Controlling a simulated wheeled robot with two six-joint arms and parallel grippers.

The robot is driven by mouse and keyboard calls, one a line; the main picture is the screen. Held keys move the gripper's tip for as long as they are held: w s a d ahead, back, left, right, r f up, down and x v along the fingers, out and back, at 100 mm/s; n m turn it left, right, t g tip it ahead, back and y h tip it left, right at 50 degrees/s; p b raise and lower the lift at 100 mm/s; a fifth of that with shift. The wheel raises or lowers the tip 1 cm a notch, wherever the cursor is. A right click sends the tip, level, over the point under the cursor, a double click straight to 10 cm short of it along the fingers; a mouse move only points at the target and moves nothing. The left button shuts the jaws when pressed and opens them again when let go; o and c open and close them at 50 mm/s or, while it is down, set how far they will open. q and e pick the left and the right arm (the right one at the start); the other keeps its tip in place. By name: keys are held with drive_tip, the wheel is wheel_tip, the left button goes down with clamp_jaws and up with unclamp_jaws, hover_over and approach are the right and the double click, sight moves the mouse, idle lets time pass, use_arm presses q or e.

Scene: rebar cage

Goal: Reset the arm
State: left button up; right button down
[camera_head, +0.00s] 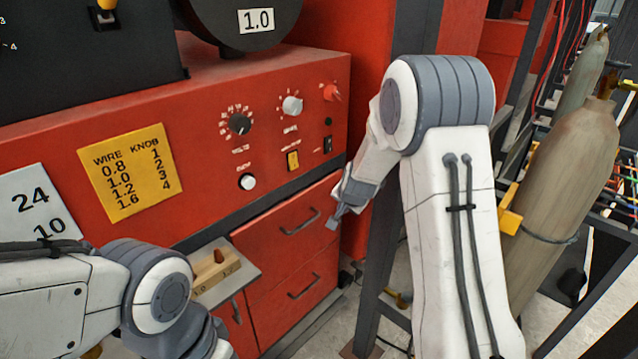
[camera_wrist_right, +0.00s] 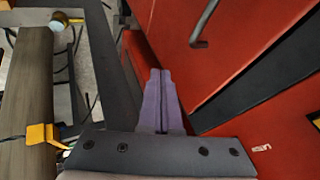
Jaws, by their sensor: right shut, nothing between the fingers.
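The red panel carries knobs (camera_head: 239,124), a yellow wire chart (camera_head: 128,172) and a white card (camera_head: 36,203). A small shelf holds a wooden block (camera_head: 216,270). A dark steel post (camera_head: 376,275) and gas cylinders (camera_head: 565,185) stand close on the right.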

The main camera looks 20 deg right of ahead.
drive_tip(key=s+a+r+n+g+y+b, duration=0.1)
drive_tip(key=s+a+n+y, duration=0.1)
drive_tip(key=s+a+n, duration=0.5)
drive_tip(key=s+a+r+n+g+y+b, duration=0.15)
drive_tip(key=s+a, duration=0.45)
drive_tip(key=a, duration=0.6)
drive_tip(key=s+a+n+g, duration=0.1)
drive_tip(key=s+n, duration=0.2)
drive_tip(key=s, duration=0.5)
drive_tip(key=s+a+n+g+h+b, duration=0.1)
drive_tip(key=s+n+g, duration=0.1)
drive_tip(key=s, duration=0.6)
drive_tip(key=s+a+n+g+b, duration=0.1)
drive_tip(key=s+n, duration=0.3)
drive_tip(key=s, duration=0.5)
drive_tip(key=shift+n+g, duration=0.35)
drive_tip(key=shift+a, duration=0.1)
